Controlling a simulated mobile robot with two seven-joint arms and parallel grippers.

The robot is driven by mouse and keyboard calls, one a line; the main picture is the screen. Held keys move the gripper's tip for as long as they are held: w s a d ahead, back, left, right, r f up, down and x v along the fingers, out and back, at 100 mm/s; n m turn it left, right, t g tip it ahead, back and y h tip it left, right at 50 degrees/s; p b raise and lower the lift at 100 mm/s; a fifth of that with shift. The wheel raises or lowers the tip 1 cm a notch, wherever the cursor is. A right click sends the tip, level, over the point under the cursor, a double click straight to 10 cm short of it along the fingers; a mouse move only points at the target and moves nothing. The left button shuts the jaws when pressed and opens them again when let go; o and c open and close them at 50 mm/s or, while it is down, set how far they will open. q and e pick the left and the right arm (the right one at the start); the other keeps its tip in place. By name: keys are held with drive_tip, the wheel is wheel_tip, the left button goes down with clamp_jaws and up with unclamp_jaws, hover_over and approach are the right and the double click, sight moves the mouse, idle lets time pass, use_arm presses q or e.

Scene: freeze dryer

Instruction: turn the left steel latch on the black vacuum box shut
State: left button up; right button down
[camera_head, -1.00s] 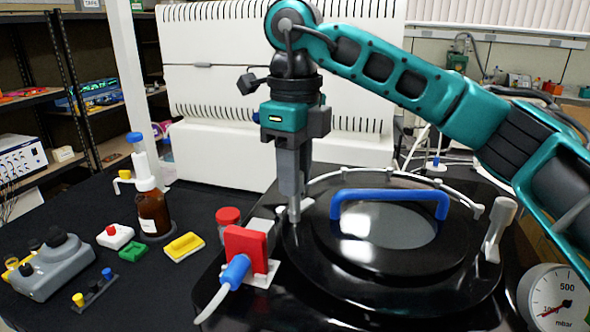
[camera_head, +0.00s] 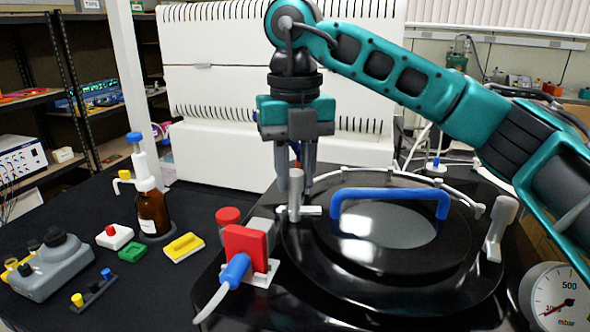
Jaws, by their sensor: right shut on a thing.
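The black vacuum box (camera_head: 232,300) has a round black lid with a blue handle (camera_head: 390,194) on top. The left steel latch (camera_head: 295,194) stands upright at the left edge of the lid, and its short foot points right, over the lid's rim. My right gripper (camera_head: 295,181) points straight down from above and is shut on the latch's upright post, one finger on each side. A second steel latch (camera_head: 497,228) stands at the lid's right. My left gripper is not in view.
A red block with a blue hose fitting (camera_head: 243,255) sits at the box's left front, near the latch. A pressure gauge (camera_head: 556,298) is at the lower right. A brown bottle (camera_head: 153,212) and small coloured items stand on the dark table at left.

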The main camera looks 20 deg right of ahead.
drive_tip(key=shift+m, duration=0.5)
drive_tip(key=c, duration=0.9)
unclamp_jaws()
wheel_tip(320, 180, up, 13)
drive_tip(key=shift+p, duration=0.95)
